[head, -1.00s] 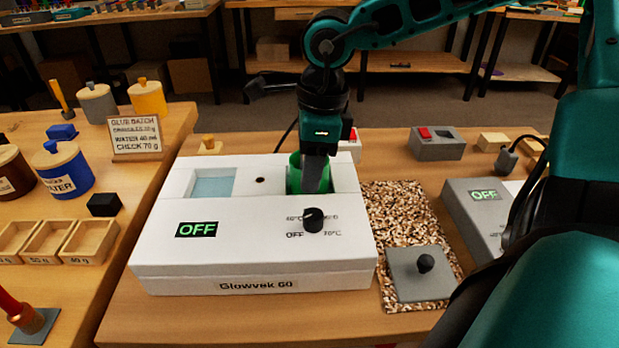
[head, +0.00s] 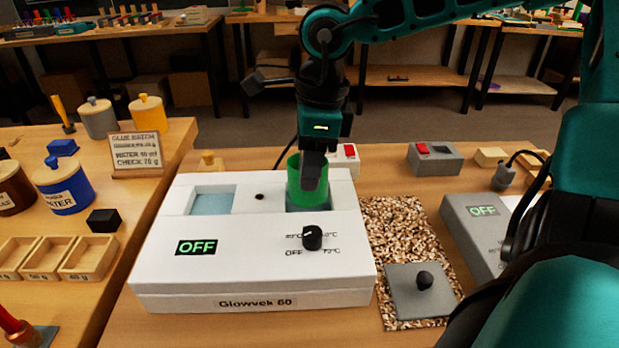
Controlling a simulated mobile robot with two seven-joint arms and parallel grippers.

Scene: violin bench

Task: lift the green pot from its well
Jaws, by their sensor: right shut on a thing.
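The green pot (head: 296,190) is at the right well (head: 306,209) of the white Glowvek 60 warmer (head: 180,275). Its rim and much of its wall show above the warmer's top, and its lower end is at the well opening. My right gripper (head: 312,178) points down and is shut on the near wall of the pot. The pot looks upright. The left well (head: 212,203) is pale blue inside and holds no pot. The warmer's display reads OFF, and its black knob (head: 312,237) is on the sloped front. My left gripper is not in view.
A grey lid with a black knob (head: 405,292) lies on the speckled mat (head: 395,225) right of the warmer. A grey device (head: 475,225) with an OFF display stands further right. Jars, trays and a sign (head: 137,151) fill the left bench.

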